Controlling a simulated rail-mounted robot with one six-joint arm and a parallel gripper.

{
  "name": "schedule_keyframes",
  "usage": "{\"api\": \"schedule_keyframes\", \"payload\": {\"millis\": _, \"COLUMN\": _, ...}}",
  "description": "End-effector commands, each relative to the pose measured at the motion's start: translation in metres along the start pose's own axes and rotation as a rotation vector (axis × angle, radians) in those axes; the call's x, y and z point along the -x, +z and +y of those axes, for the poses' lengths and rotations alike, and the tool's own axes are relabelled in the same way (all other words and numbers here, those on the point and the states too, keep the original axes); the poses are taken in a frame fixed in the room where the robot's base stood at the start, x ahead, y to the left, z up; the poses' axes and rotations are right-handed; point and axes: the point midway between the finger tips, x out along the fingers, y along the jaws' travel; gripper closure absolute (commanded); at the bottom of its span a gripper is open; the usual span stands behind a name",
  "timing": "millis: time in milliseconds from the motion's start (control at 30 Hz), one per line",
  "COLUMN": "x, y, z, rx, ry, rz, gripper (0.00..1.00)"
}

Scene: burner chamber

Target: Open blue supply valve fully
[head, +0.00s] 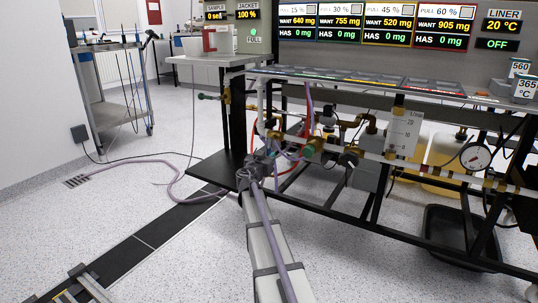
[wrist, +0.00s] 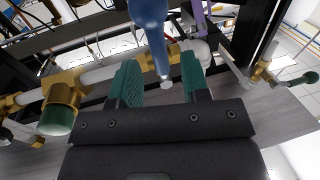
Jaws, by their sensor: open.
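In the wrist view a blue, tapered handle (wrist: 148,22), seemingly that of the blue supply valve, reaches down from the top edge to a pale tip. My gripper (wrist: 159,62) is open, with one teal finger on each side of this handle's lower end. I see a gap on both sides; contact is not clear. The rest of the blue valve is cut off by the top edge. In the head view my arm reaches up to the pipework under the bench, and the blue handle cannot be made out there.
A brass fitting with a green cap (wrist: 57,118) lies left of my gripper in the wrist view. A small green handle (wrist: 310,78) is at the right. In the head view a pressure gauge (head: 475,156) and flow meter (head: 403,134) stand right of my arm; open floor lies left.

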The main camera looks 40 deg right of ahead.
Motion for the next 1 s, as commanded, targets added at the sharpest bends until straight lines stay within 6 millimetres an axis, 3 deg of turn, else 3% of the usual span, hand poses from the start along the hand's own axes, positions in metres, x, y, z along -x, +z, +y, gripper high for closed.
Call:
{"api": "schedule_keyframes", "payload": {"millis": 33, "x": -0.015, "y": 0.000, "z": -0.002, "rx": 0.000, "ry": 0.000, "rz": 0.000, "gripper": 0.58}}
{"api": "schedule_keyframes", "payload": {"millis": 133, "x": -0.030, "y": 0.000, "z": -0.001, "rx": 0.000, "ry": 0.001, "rz": 0.000, "gripper": 0.58}}
{"api": "schedule_keyframes", "payload": {"millis": 433, "x": -0.034, "y": 0.000, "z": 0.000, "rx": 0.000, "ry": 0.000, "rz": 0.000, "gripper": 0.59}}
{"api": "schedule_keyframes", "payload": {"millis": 867, "x": -0.034, "y": 0.000, "z": 0.000, "rx": 0.000, "ry": 0.000, "rz": 0.000, "gripper": 1.00}}
{"api": "schedule_keyframes", "payload": {"millis": 1000, "x": -0.034, "y": 0.000, "z": 0.000, "rx": 0.000, "ry": 0.000, "rz": 0.000, "gripper": 1.00}}
